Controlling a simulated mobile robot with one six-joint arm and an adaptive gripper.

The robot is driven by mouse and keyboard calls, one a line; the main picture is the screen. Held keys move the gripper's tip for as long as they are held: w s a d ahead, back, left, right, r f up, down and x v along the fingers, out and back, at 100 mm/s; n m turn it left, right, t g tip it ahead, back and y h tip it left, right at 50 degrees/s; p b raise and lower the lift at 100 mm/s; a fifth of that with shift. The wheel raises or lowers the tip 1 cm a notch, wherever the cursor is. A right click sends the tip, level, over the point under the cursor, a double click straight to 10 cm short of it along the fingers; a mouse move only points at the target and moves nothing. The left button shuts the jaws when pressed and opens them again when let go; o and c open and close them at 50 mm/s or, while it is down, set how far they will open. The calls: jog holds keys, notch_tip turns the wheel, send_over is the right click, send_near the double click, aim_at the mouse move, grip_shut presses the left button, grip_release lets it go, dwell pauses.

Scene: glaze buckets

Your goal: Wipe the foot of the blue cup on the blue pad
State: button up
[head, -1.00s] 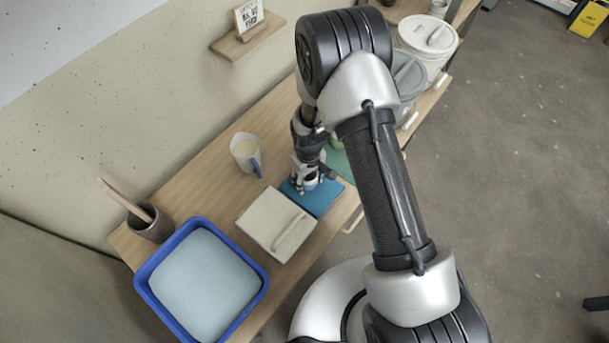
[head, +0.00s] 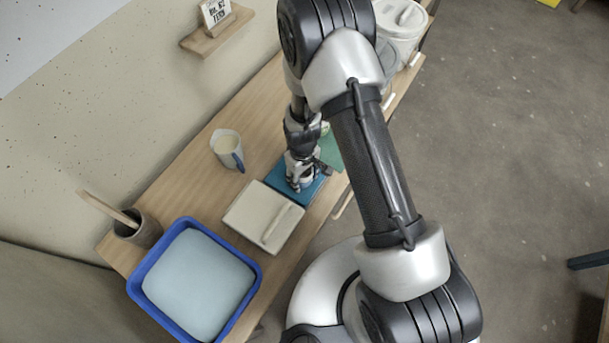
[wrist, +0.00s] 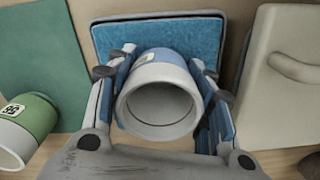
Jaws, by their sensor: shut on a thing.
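The blue cup (wrist: 165,56) has a blue body and a pale rim. My gripper (head: 300,180) is shut on it, with one finger on each side in the wrist view (wrist: 158,82). The cup's open mouth faces the wrist camera, and its foot points towards the blue pad (wrist: 204,33). The pad lies on the table and also shows in the head view (head: 312,191), partly under my gripper. The foot is hidden, so I cannot tell whether it touches the pad.
A pale lidded box (head: 244,212) lies close beside the pad.

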jog(key=shift+w+a+b, duration=0.35)
jog(key=shift+w+a, duration=0.6)
jog(key=shift+a, duration=0.25)
jog(key=shift+w+a+b, duration=0.35)
jog(key=shift+w+a, duration=0.6)
jog(key=shift+a, duration=0.2)
jog(key=shift+s+d+p, duration=0.25)
jog(key=shift+s+d, duration=0.85)
jog(key=shift+d, duration=0.3)
jog(key=shift+s+d+p, duration=0.2)
jog(key=shift+s+d, duration=0.85)
jog(key=shift+d, duration=0.3)
jog(key=shift+w+a+b, duration=0.45)
jog(key=shift+w+a, duration=0.65)
jog(key=shift+a, duration=0.3)
jog(key=shift+w+a+b, duration=0.4)
jog(key=shift+w+a, duration=0.7)
jog(key=shift+a, duration=0.3)
jog(key=shift+r, duration=0.15)
notch_tip(320, 180, up, 7)
jog(key=p, duration=0.4)
jog(key=shift+p, duration=0.3)
